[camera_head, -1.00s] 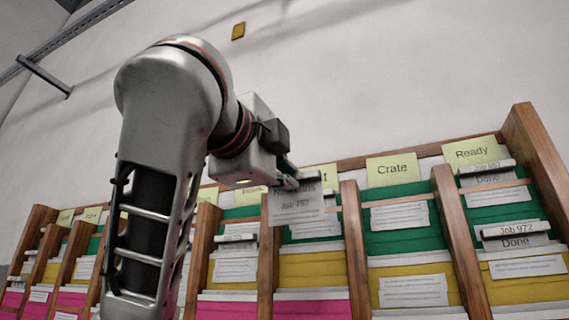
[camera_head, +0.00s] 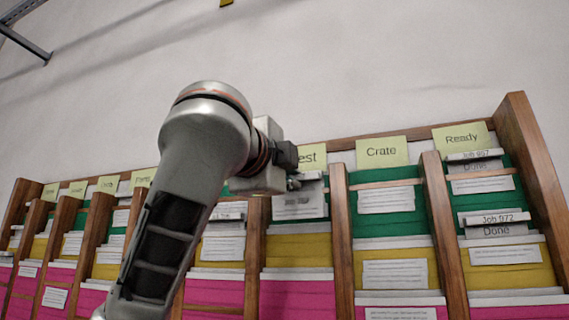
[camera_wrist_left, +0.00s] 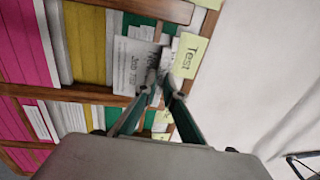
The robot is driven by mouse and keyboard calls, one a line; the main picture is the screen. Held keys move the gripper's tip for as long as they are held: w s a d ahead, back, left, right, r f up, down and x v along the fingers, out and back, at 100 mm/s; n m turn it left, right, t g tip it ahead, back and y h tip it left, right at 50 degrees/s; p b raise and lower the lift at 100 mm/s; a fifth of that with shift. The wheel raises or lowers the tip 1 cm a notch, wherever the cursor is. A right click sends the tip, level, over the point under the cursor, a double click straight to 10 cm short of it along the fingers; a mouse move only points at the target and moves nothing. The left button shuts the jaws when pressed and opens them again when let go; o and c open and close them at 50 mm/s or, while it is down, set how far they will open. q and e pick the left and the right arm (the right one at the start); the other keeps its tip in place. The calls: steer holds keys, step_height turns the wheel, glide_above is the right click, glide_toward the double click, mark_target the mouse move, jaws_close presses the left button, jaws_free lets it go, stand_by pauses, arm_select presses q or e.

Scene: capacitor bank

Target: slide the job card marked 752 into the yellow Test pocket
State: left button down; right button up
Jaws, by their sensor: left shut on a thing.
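My left gripper (camera_head: 293,183) is shut on the top edge of a grey-white job card (camera_head: 300,206). The card hangs in front of the green pocket in the Test column, below the Test label (camera_head: 312,157). The yellow Test pocket (camera_head: 298,248) is lower in that column, below the card. In the left wrist view my fingertips (camera_wrist_left: 158,88) pinch the card (camera_wrist_left: 130,62), with the yellow pocket (camera_wrist_left: 86,42) to its left. The card's print is blurred now. I cannot tell whether the card touches the green pocket. My right gripper is not in view.
Wooden dividers (camera_head: 342,250) stand on both sides of the Test column. The Crate column (camera_head: 383,152) is to its right. The Ready column (camera_head: 463,138) holds cards marked Job 972 (camera_head: 498,218) and Job 957. My left arm hides columns to the left.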

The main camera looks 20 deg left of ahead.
mark_target(297, 208)
arm_select(q)
steer(key=shift+w+f+p, duration=0.1)
steer(key=shift+w+p, duration=0.55)
steer(key=shift+w, duration=1.25)
steer(key=shift+w+f, duration=0.1)
steer(key=shift+w, duration=0.5)
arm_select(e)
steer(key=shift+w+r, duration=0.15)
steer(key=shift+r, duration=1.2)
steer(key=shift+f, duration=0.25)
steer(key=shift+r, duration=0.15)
arm_select(q)
steer(key=shift+f, duration=0.15)
steer(key=shift+f+b, duration=0.85)
steer(key=shift+f, duration=0.25)
steer(key=shift+f+b, duration=0.7)
steer(key=shift+f, duration=0.4)
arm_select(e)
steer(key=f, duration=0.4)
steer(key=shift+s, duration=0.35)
